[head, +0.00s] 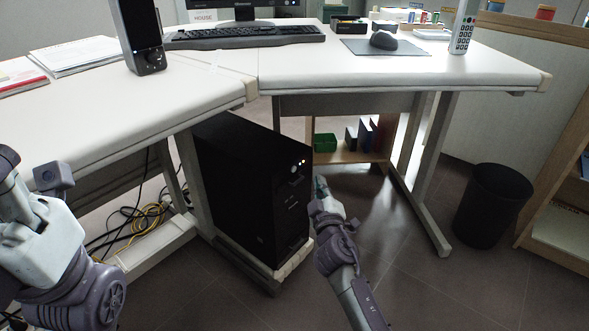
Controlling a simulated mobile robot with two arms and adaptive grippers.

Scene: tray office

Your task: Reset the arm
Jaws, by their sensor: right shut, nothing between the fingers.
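My right gripper (321,187) is in the middle of the head view, at the end of my right arm, which reaches in from the bottom. It is shut with nothing between its fingers. It is in front of the right side of a black computer tower (235,185) under the desk; I cannot tell whether they touch. My left arm shows at the lower left edge, in front of the left desk, but its fingers are not visible.
White desks (330,75) join in a corner, holding a keyboard (245,34), a mouse (383,40), a speaker (138,35) and a phone (462,28). A black bin (490,205) stands at right. Cables (140,222) lie at left. Floor between the tower and bin is mostly clear.

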